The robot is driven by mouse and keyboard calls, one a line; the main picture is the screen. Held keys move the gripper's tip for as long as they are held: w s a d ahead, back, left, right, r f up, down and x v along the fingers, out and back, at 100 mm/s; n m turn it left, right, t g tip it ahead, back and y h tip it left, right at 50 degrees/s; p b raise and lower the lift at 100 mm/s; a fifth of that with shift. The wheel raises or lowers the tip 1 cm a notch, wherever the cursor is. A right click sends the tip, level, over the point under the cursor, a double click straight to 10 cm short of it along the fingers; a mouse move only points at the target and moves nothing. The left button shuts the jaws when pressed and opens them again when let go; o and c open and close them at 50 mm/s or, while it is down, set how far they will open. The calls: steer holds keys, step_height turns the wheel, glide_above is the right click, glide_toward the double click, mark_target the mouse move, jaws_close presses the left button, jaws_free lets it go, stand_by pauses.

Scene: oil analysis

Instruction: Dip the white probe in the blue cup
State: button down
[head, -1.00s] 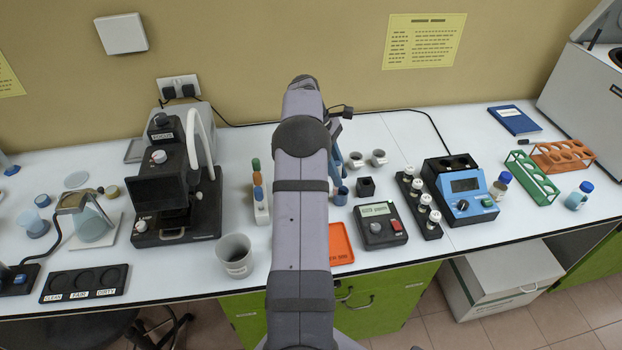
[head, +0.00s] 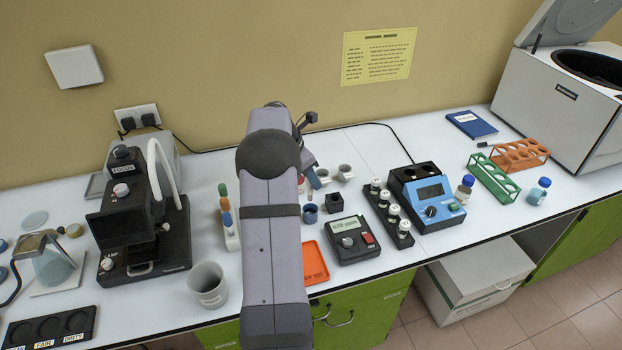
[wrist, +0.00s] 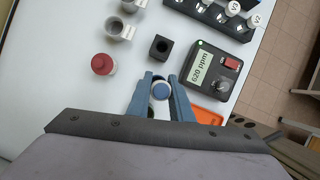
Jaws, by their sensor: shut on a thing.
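My gripper has blue fingers. In the wrist view my gripper (wrist: 159,82) is closed around a round thing (wrist: 160,91) with a blue face and a paler rim. I cannot tell how much of this is the held thing and how much is the cup beyond it. In the head view the dark blue cup (head: 310,214) stands upright on the bench, left of a small black block (head: 334,203). My gripper (head: 316,182) shows above and behind the cup, partly hidden by my arm. No clear white probe shaft shows.
A meter (head: 352,238) reading 620 ppm, an orange tray (head: 314,262) and two grey cups (head: 345,172) are close by. A red-capped container (wrist: 102,64) stands left in the wrist view. Vials in a black rack (head: 388,213) stand to the right.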

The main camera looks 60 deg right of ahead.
mark_target(309, 194)
steer(key=shift+f+b, duration=0.75)
steer(key=shift+b, duration=0.05)
steer(key=shift+f, duration=0.65)
steer(key=shift+p, duration=0.45)
steer(key=shift+f+b, duration=1.1)
steer(key=shift+f, duration=1.5)
stand_by(0.5)
steer(key=shift+r, duration=0.1)
stand_by(1.7)
steer(key=shift+r+p, duration=3.75)
steer(key=shift+r, duration=0.15)
